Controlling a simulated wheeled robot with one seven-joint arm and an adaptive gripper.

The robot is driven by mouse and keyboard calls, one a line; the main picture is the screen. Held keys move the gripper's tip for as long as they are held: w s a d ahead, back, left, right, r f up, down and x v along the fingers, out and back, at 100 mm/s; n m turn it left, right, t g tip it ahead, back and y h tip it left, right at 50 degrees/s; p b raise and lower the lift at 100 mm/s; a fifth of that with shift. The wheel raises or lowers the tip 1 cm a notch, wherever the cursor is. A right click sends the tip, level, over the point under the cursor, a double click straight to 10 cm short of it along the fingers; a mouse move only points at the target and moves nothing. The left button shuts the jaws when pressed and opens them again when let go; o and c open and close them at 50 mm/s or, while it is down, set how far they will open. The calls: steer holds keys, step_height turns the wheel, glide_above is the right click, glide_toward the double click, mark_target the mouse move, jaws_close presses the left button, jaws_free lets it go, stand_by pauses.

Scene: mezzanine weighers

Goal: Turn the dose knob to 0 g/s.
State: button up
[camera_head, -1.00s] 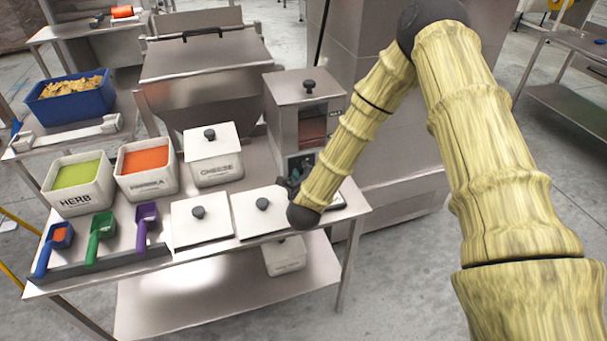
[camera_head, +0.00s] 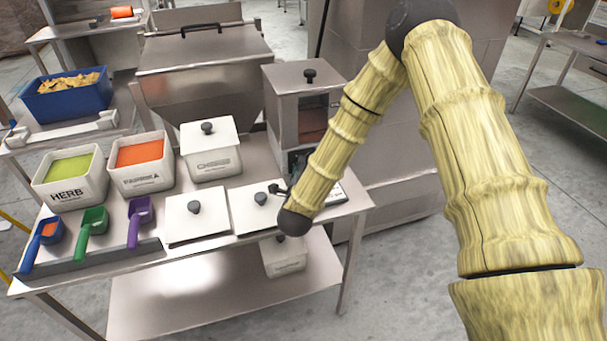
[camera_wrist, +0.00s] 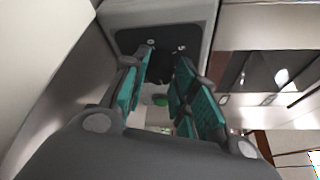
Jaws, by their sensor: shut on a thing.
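The steel dispenser (camera_head: 283,115) stands at the right end of the table, with a black-knobbed lid. My gripper (camera_wrist: 162,66) has teal pads and is at this panel, shut on a dark shape that I take to be the dose knob (camera_wrist: 161,64). A green round spot (camera_wrist: 160,100) shows between the fingers. In the head view my forearm covers part of the dispenser's front, and the knob is hidden.
Square white lids (camera_head: 195,222) lie on the table left of my gripper. Beyond are the cheese (camera_head: 212,164), paprika (camera_head: 140,179) and herb (camera_head: 67,194) tubs. Blue, green and purple scoops (camera_head: 140,215) lie at the front left. A white container (camera_head: 284,262) sits on the lower shelf.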

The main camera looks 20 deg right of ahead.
steer(key=shift+a+f+n+t+b, duration=0.1)
steer(key=shift+n+t+b, duration=0.2)
steer(key=shift+n+b, duration=0.15)
steer(key=o, duration=1)
steer(key=shift+o, duration=0.2)
